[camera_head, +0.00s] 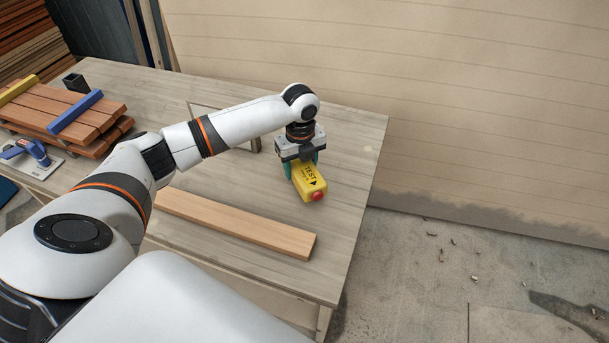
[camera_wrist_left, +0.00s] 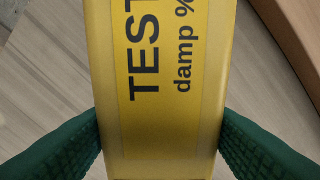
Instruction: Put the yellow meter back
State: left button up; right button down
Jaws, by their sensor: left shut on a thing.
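The yellow meter (camera_head: 309,181) is a yellow block with a label reading "TEST" and a red end, near the right end of the table. My left gripper (camera_head: 302,168) is shut on it from above, with green fingers on its two sides. In the left wrist view the meter (camera_wrist_left: 165,80) fills the middle, its label reading "TEST damp %", between the two green finger pads (camera_wrist_left: 160,145). I cannot tell whether the meter touches the table or is just above it. My right gripper is not in view.
A long wooden board (camera_head: 240,223) lies on the table (camera_head: 350,150) in front of the meter. A thin frame outline (camera_head: 207,105) lies behind my left arm. Stacked planks with a blue bar (camera_head: 75,113), a yellow bar (camera_head: 18,89) and a blue tool (camera_head: 28,151) are at left.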

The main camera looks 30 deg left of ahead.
pick_arm(q)
notch_tip(320, 180, down, 4)
jog(key=shift+r, duration=0.15)
jog(key=shift+f, duration=0.25)
jog(key=o, duration=1.2)
jog(key=shift+f, duration=0.15)
notch_tip(320, 180, up, 12)
jog(key=shift+r, duration=0.2)
